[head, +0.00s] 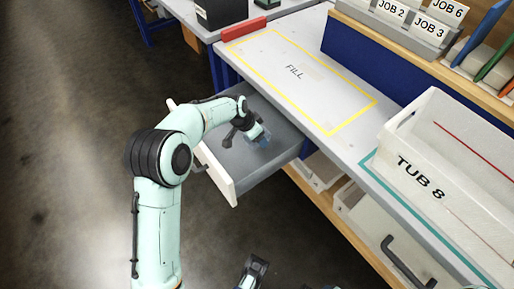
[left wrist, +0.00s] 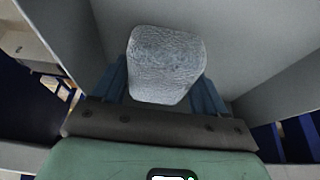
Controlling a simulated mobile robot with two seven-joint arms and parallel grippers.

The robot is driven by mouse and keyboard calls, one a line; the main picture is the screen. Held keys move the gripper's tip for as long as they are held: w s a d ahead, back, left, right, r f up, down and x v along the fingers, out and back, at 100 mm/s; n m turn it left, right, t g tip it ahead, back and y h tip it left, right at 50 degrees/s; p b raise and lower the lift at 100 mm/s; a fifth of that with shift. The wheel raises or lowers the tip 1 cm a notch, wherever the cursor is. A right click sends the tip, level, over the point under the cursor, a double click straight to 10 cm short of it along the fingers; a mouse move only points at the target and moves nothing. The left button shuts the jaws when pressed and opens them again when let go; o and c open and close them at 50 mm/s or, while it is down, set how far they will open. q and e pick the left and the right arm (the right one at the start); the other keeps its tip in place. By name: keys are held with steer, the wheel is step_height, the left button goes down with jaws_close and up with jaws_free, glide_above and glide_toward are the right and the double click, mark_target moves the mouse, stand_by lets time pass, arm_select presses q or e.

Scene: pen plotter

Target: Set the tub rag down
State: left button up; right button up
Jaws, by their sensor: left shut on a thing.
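The tub rag (left wrist: 166,64) is a pale grey, rough-textured bundle in the left wrist view. My left gripper (head: 262,139) is shut on it, with a blue finger on each side. The gripper reaches down into an open drawer (head: 222,176) with a white front and grey inside. In the head view the rag is too small to tell apart from the fingers. I cannot tell whether it touches the drawer floor.
The bench top above has an empty yellow-outlined FILL area (head: 296,72). A white bin marked TUB 8 (head: 420,178) stands to its right. A red block (head: 243,29) lies at the bench's far left.

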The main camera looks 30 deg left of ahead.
mark_target(259, 150)
arm_select(q)
step_height(259, 150, down, 2)
steer(key=shift+f, duration=0.1)
step_height(259, 150, down, 4)
steer(key=shift+f+b, duration=0.1)
steer(key=shift+b, duration=0.65)
steer(key=shift+f, duration=0.35)
arm_select(e)
steer(key=shift+w+d+f, duration=0.15)
steer(key=shift+d+f, duration=0.15)
steer(key=shift+f, duration=0.25)
steer(key=shift+w+d+f, duration=0.1)
steer(key=shift+d+f, duration=0.15)
steer(key=shift+f, duration=0.3)
steer(key=shift+f, duration=0.1)
arm_select(q)
steer(key=shift+f, duration=0.1)
steer(key=o, duration=0.9)
steer(key=shift+o, duration=0.2)
arm_select(e)
steer(key=shift+s+f, duration=0.1)
steer(key=shift+s, duration=0.1)
